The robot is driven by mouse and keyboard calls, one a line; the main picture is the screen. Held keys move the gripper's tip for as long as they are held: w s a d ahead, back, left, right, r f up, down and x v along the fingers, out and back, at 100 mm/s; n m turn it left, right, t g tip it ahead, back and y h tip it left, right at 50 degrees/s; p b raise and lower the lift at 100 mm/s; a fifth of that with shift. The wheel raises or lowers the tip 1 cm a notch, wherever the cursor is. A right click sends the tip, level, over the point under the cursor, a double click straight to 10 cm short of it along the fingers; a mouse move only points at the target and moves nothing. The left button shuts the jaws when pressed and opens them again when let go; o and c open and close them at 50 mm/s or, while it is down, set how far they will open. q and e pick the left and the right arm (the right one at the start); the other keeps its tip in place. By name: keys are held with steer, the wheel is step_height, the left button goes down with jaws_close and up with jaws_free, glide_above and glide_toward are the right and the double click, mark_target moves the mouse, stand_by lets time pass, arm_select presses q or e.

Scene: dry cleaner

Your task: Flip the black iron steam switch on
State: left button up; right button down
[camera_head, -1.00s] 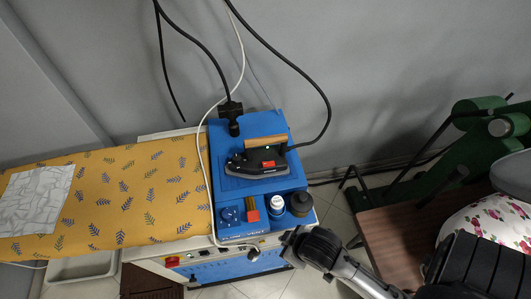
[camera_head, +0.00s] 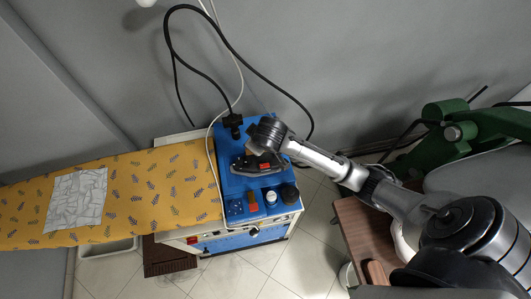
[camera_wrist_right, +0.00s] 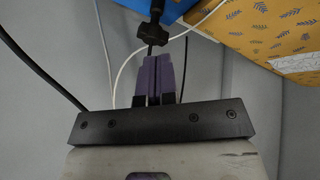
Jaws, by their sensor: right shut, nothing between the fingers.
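The black iron (camera_head: 251,168) sits on the blue steam station (camera_head: 233,184), with a red switch (camera_head: 264,166) on its side. My right wrist is above the iron in the head view and covers most of its wooden handle. My right gripper's purple fingers (camera_wrist_right: 160,78) are shut and empty in the right wrist view. They point at a black cable fitting (camera_wrist_right: 153,35) near the blue station edge; I cannot tell whether they touch it. The iron is not visible in the right wrist view. My left gripper is not in view.
Two bottles (camera_head: 287,192) and a red-topped item (camera_head: 253,203) stand at the station's front. A black hose (camera_head: 235,45) and a white cord (camera_head: 211,147) hang around it. The yellow ironing board (camera_head: 140,190) with a patterned cloth (camera_head: 76,198) lies left. A brown table (camera_head: 352,230) stands right.

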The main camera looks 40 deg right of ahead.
mark_target(261, 165)
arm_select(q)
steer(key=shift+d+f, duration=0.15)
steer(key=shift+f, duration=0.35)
arm_select(e)
step_height(261, 165, down, 6)
steer(key=s+m+g, duration=0.2)
steer(key=m, duration=0.6)
steer(key=shift+s+d+f+y, duration=0.2)
steer(key=shift+s+d+y, duration=0.15)
steer(key=shift+d, duration=0.1)
steer(key=shift+f, duration=0.1)
steer(key=x, duration=0.8)
steer(key=s+x, duration=0.1)
steer(key=x, duration=0.3)
steer(key=shift+a+f, duration=0.2)
steer(key=shift+f, duration=0.05)
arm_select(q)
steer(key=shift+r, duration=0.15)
arm_select(e)
steer(key=shift+w+f, duration=0.1)
steer(key=shift+f, duration=0.65)
steer(key=shift+a, duration=0.1)
